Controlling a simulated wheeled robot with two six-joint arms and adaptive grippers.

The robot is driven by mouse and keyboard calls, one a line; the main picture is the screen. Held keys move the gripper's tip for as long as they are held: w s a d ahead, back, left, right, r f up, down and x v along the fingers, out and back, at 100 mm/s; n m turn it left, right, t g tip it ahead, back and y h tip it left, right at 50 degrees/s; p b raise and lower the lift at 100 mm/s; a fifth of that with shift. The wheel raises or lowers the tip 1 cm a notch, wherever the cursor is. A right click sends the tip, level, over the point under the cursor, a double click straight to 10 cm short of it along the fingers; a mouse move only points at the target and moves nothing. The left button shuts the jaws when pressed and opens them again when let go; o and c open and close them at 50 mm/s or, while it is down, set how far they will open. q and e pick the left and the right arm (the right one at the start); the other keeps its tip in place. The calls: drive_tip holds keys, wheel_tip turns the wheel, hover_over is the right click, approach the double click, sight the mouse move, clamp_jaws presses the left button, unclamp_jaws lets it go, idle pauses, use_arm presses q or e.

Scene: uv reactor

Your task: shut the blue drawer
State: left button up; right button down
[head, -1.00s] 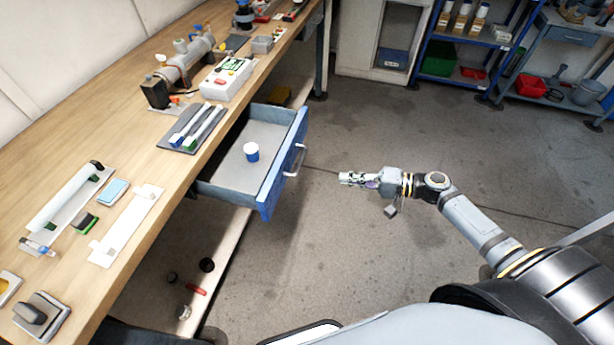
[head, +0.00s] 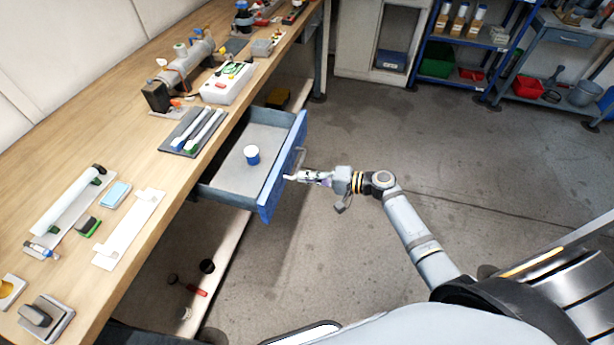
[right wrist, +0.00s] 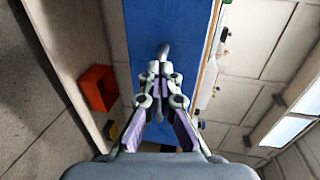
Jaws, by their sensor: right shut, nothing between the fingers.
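The blue drawer (head: 282,172) is pulled out from under the wooden workbench and stands open. A small blue and white cup (head: 251,154) stands inside it. The drawer has a light bar handle (head: 299,162) on its front. My right gripper (head: 302,176) is shut and empty, with its tips at the drawer front by the handle. In the right wrist view the shut fingers (right wrist: 160,82) point at the blue front (right wrist: 168,25), with part of the handle (right wrist: 163,52) just beyond the tips. I cannot tell whether they touch. My left gripper is not in view.
The workbench (head: 150,215) carries several tools, a white box with buttons (head: 227,83) and a grey mat with tubes (head: 193,131). A lower shelf (head: 240,235) holds small items. Blue shelving (head: 465,60) stands at the back. The floor right of the drawer is clear.

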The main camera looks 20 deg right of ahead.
drive_tip(key=shift+w+a, duration=0.1)
drive_tip(key=b, duration=0.5)
approach(242, 171)
drive_tip(key=w+a+r, duration=0.2)
drive_tip(key=shift+a+r, duration=0.2)
drive_tip(key=shift+a, duration=0.2)
drive_tip(key=b+x, duration=0.1)
drive_tip(key=x, duration=0.1)
drive_tip(key=r+x, duration=0.1)
drive_tip(key=x, duration=0.2)
drive_tip(key=shift+w+a+b, duration=0.15)
drive_tip(key=shift+a+b, duration=0.05)
drive_tip(key=shift+b, duration=0.15)
drive_tip(key=shift+w+a+r, duration=0.1)
drive_tip(key=shift+w+a, duration=0.15)
drive_tip(key=shift+a, duration=0.15)
drive_tip(key=shift+r, duration=0.1)
drive_tip(key=shift+r, duration=0.1)
